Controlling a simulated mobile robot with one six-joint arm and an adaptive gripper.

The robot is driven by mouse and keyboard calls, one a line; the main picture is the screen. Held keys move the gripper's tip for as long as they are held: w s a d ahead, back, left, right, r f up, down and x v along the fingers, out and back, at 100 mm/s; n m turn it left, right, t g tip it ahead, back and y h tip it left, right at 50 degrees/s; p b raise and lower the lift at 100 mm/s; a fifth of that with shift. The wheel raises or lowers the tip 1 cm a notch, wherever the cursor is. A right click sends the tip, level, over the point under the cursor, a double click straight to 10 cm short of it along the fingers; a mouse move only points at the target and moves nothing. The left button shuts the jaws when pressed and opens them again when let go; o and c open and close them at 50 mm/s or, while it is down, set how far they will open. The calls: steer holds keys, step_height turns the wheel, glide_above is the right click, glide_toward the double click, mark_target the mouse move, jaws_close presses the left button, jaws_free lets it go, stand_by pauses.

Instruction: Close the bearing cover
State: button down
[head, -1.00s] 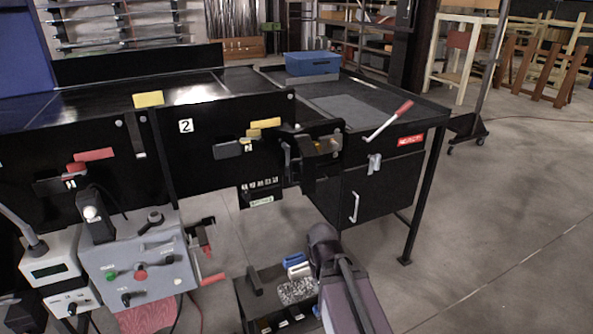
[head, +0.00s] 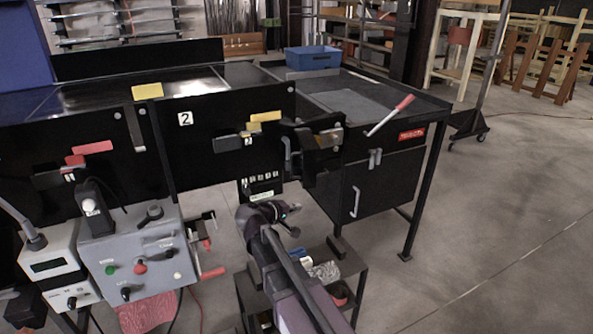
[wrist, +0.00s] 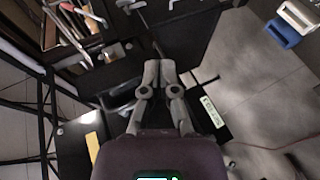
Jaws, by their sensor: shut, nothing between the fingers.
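A black box-like housing (head: 318,150) with a grey lever juts from the right end of the conveyor side in the head view. It looks like the bearing housing, but I cannot clearly tell its cover apart or how far open it is. My arm (head: 285,270) reaches up below the counter plate in the head view, and its wrist hides most of the gripper there. In the wrist view my gripper (wrist: 160,66) has its two grey fingers together, empty, with dark metalwork beyond the tips. No contact can be made out.
A small counter plate (head: 262,186) hangs left of the housing. A grey control box (head: 138,258) with buttons and a crank stands at the left. A black cabinet (head: 378,188) stands at the right. A low cart (head: 352,268) carries small items. Open floor lies at the right.

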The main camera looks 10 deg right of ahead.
steer(key=w+a+r+n+t+h, duration=0.1)
steer(key=w+a+r+n+t, duration=0.2)
steer(key=w+a+r+t, duration=0.2)
steer(key=a+r, duration=0.1)
steer(key=a, duration=0.2)
steer(key=shift+a+r+n+h, duration=0.3)
steer(key=shift+a, duration=0.05)
steer(key=shift+w+d, duration=0.15)
steer(key=shift+w, duration=0.05)
glide_toward(302, 164)
steer(key=x, duration=0.5)
steer(key=shift+w+r, duration=0.15)
steer(key=shift+w, duration=0.25)
steer(key=shift+d, duration=0.6)
steer(key=shift+s, duration=0.1)
